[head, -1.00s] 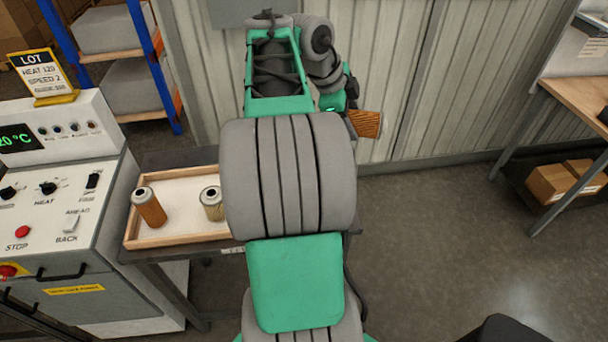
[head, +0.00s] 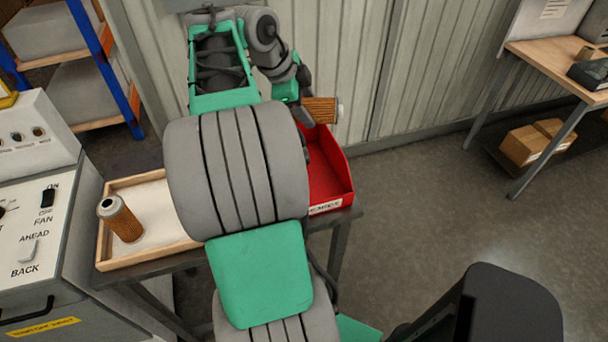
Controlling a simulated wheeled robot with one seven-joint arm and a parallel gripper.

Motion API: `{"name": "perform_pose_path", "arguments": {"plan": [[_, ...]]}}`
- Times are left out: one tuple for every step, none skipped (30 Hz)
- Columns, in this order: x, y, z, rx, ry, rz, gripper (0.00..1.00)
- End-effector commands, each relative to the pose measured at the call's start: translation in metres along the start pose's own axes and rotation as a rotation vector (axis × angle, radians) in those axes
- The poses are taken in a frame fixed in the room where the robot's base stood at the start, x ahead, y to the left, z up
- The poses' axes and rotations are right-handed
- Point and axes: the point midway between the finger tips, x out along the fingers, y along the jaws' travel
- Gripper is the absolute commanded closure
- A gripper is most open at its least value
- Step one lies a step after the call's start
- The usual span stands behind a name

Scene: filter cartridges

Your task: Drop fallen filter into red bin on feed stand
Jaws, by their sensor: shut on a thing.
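An orange-brown pleated filter with a pale end cap (head: 322,111) is held sideways at the end of my arm in the head view. My gripper (head: 303,112) is shut on it, though its fingers are mostly hidden by the arm and the filter. The red bin (head: 337,185) stands on the right part of the dark feed stand (head: 338,222), with a white label on its front. My arm hides the bin's left part. The filter shows above the bin's far edge in the picture; its height over the bin is hard to tell.
A wooden tray (head: 150,260) with a pale floor sits on the stand's left part, holding an upright orange-brown filter (head: 120,217). A control panel (head: 35,190) stands at the left. A ribbed wall is behind; a workbench (head: 560,70) is at the right. The floor right of the stand is open.

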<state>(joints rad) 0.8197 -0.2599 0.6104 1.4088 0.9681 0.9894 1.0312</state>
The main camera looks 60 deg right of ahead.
Motion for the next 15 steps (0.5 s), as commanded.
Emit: {"name": "perform_pose_path", "arguments": {"plan": [[0.014, 0.005, 0.006, 0.001, 0.0, -0.002, 0.89], [0.016, 0.005, 0.006, 0.001, 0.0, -0.002, 0.89], [0.021, 0.007, 0.009, 0.001, 0.0, -0.002, 0.89], [0.022, 0.007, 0.009, 0.001, 0.0, -0.002, 0.89], [0.023, 0.008, 0.009, 0.001, 0.0, -0.002, 0.89], [0.023, 0.008, 0.009, 0.001, 0.0, -0.002, 0.89], [0.024, 0.008, 0.01, 0.001, 0.0, -0.002, 0.89], [0.025, 0.009, 0.01, 0.001, 0.0, -0.001, 0.89], [0.028, 0.01, 0.011, 0.001, 0.0, -0.001, 0.89], [0.031, 0.011, 0.013, 0.002, 0.0, -0.001, 0.89], [0.034, 0.012, 0.014, 0.002, 0.0, -0.001, 0.89], [0.039, 0.014, 0.016, 0.002, 0.0, 0.0, 0.89], [0.043, 0.015, 0.018, 0.002, 0.0, 0.0, 0.89], [0.047, 0.017, 0.019, 0.001, 0.0, -0.001, 0.89], [0.052, 0.018, 0.021, 0.001, 0.0, -0.001, 0.89]]}}
